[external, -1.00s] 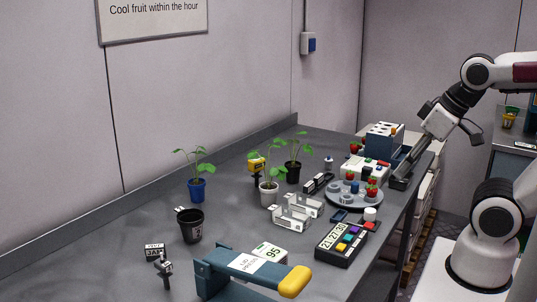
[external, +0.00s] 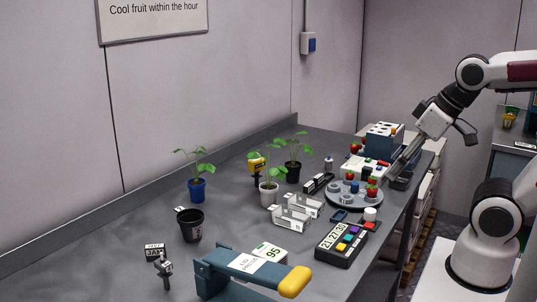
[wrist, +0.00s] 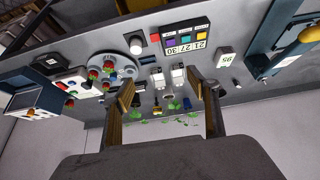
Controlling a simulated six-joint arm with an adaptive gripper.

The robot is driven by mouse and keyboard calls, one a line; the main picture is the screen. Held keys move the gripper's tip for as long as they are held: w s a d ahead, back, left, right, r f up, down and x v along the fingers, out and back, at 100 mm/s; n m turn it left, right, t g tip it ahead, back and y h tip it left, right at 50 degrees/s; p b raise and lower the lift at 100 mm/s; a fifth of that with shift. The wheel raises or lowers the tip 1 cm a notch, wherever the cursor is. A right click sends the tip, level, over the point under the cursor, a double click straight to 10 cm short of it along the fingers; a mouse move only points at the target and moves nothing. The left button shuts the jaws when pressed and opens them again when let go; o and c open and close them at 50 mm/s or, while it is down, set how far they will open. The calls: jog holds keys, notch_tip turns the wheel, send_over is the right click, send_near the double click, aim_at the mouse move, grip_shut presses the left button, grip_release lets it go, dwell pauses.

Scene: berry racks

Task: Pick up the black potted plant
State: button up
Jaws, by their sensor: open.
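The black potted plant stands upright on the grey bench in the external view, a small black pot (external: 293,173) with green leaves (external: 294,146), toward the back near the wall. My gripper (external: 391,172) is well to its right, tilted down above the bench's right end, by the round grey tray. It is open and empty. In the wrist view my gripper (wrist: 167,97) has its two fingers spread wide. Green leaves (wrist: 165,122) show small between and beyond them; I cannot tell which pot is the black one there.
A blue-potted plant (external: 197,190) and a black tub (external: 190,226) are farther left. The round tray (external: 345,197) with red fruit and a blue rack (external: 384,139) lie near my gripper.

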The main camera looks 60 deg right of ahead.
jog(key=w+d+f+m+t, duration=0.1)
jog(key=w+t, duration=0.1)
jog(key=w, duration=1.1)
jog(key=m+t+h, duration=0.3)
jog(key=t+h, duration=0.2)
send_near(295, 165)
jog(key=w, duration=0.2)
jog(key=shift+w+d+f, duration=0.15)
jog(key=shift+w+f, duration=0.2)
jog(key=shift+f, duration=0.05)
jog(key=shift+w+d+f+m+t+h, duration=0.1)
jog(key=shift+d+f+m+t+h, duration=0.2)
jog(key=shift+d+h, duration=0.1)
jog(key=shift+w, duration=0.1)
jog(key=shift+x, duration=1.2)
jog(key=shift+w+f, duration=0.1)
jog(key=shift+x, duration=2.45)
